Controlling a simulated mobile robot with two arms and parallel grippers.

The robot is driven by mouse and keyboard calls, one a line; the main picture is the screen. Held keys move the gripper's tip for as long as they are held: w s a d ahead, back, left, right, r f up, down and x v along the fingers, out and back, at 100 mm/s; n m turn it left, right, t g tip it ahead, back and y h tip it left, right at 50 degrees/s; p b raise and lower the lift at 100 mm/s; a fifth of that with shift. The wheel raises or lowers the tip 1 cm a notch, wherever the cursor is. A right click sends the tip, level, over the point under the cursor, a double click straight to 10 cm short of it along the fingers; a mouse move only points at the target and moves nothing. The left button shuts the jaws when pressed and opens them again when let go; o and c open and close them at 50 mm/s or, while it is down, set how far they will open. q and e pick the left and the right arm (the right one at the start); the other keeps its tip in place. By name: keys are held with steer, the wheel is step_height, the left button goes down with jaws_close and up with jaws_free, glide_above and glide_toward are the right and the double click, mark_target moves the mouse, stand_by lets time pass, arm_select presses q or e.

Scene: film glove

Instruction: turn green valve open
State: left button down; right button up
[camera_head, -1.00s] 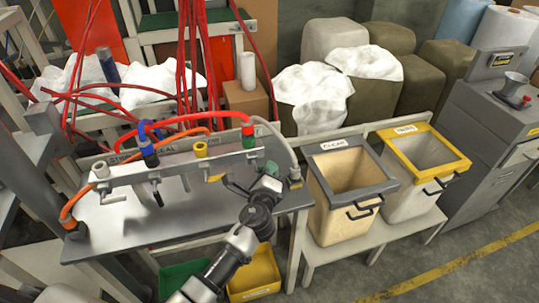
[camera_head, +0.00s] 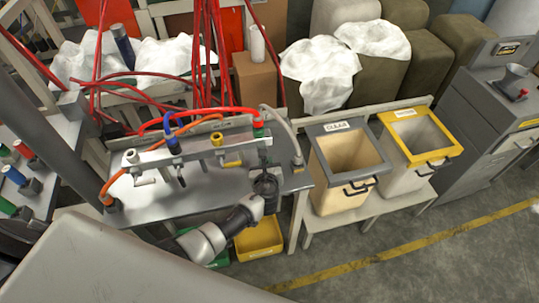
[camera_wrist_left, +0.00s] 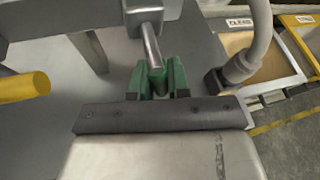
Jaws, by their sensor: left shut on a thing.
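The green valve is the rightmost on the pale manifold bar, with a green collar (camera_head: 258,128) on top and a hose leading away. In the left wrist view, its metal stem ends in a green handle (camera_wrist_left: 157,80). My left gripper (camera_head: 266,176) is below the right end of the bar. In the left wrist view, my left gripper (camera_wrist_left: 157,84) is shut with its fingers on both sides of the green handle. The fingertips partly hide the handle, and in the head view my gripper covers much of it. My right gripper is not in view.
The yellow valve handle (camera_head: 232,163) is just left of my gripper; it also shows in the left wrist view (camera_wrist_left: 25,87). A grey hose (camera_head: 290,140) curves down at right. A grey-rimmed bin (camera_head: 347,126) and yellow-rimmed bin (camera_head: 432,157) stand right of the bench.

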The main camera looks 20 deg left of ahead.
arm_select(q)
steer(key=shift+s+a+m+g+y+p, duration=0.3)
steer(key=shift+m+g+p, duration=0.1)
steer(key=shift+m+p, duration=0.4)
steer(key=shift+f, duration=0.1)
steer(key=c, duration=1.1)
jaws_free()
steer(key=v, duration=1)
steer(key=shift+s+d+p, duration=0.2)
steer(key=shift+s+p, duration=0.1)
steer(key=shift+p, duration=0.15)
